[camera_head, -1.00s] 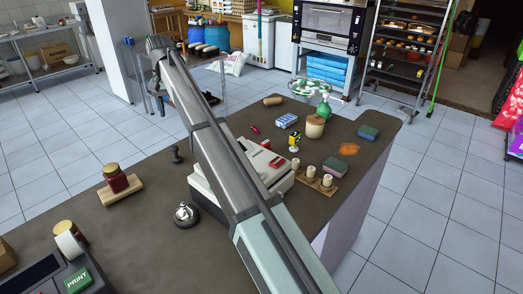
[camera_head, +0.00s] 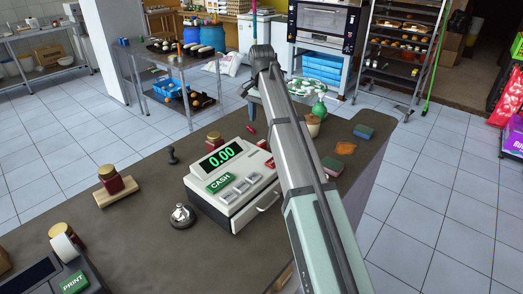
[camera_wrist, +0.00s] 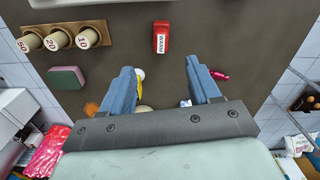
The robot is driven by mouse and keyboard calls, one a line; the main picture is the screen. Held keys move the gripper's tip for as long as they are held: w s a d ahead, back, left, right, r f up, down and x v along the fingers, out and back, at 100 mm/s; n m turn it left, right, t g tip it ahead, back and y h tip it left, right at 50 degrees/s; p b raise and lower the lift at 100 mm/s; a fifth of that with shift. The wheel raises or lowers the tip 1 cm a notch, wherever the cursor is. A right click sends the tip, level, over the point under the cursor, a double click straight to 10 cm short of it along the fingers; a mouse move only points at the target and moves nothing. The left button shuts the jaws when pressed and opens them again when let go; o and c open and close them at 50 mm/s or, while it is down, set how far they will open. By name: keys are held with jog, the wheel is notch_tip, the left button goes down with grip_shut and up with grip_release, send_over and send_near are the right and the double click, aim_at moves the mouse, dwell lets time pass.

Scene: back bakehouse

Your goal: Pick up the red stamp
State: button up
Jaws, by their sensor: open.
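A red block with a white lettered label (camera_wrist: 162,37), the only thing like a red stamp here, lies on the dark counter in the wrist view. It is just beyond the fingertips, about midway between them, and apart from them. My gripper (camera_wrist: 161,68) is open and empty, its two blue fingers spread above the counter. In the head view my gripper (camera_head: 255,95) is at the far end of my arm.
A wooden holder with three numbered pegs (camera_wrist: 62,37) and a green-and-pink sponge (camera_wrist: 67,78) lie left in the wrist view. A small pink-red item (camera_wrist: 220,75) is by the right finger. The cash register (camera_head: 235,185) and a bell (camera_head: 182,215) stand on the counter.

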aim_at(261, 142)
notch_tip(261, 142, down, 14)
jog(key=m, duration=0.2)
jog(key=shift+a+m, duration=0.1)
jog(key=shift+m, duration=0.2)
jog(key=c, duration=1.1)
dwell(0.5)
